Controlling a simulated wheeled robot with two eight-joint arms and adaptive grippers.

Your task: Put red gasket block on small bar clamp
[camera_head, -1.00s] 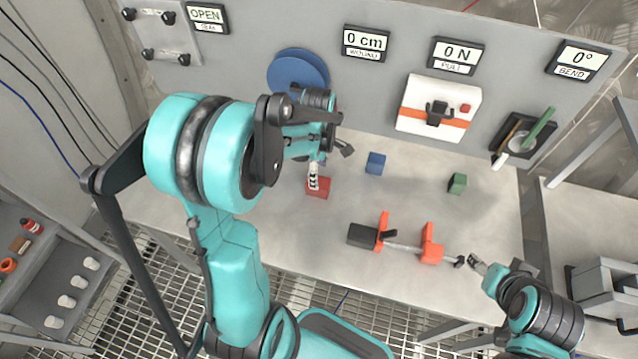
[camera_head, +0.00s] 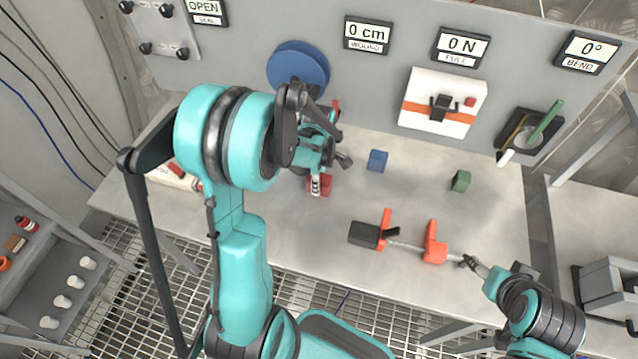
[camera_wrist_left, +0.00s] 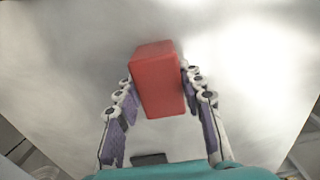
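The red gasket block (camera_head: 327,184) sits on the workbench, partly covered by my left gripper (camera_head: 317,184). In the left wrist view the red block (camera_wrist_left: 158,82) stands between the two fingers of my left gripper (camera_wrist_left: 157,78), slightly skewed to them. The fingers are spread, one on each side, very close to the block; contact is hard to tell. The small bar clamp (camera_head: 436,250) lies on the bench to the right, with orange jaws and a black handle. My right gripper (camera_head: 481,268) is at the right end of its bar; its fingers are too small to read.
A blue block (camera_head: 377,160) and a green block (camera_head: 460,181) stand on the bench behind the clamp. A blue disc (camera_head: 298,68), a white box with an orange stripe (camera_head: 442,101) and a black tool tray (camera_head: 530,133) are along the back panel. The bench between block and clamp is clear.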

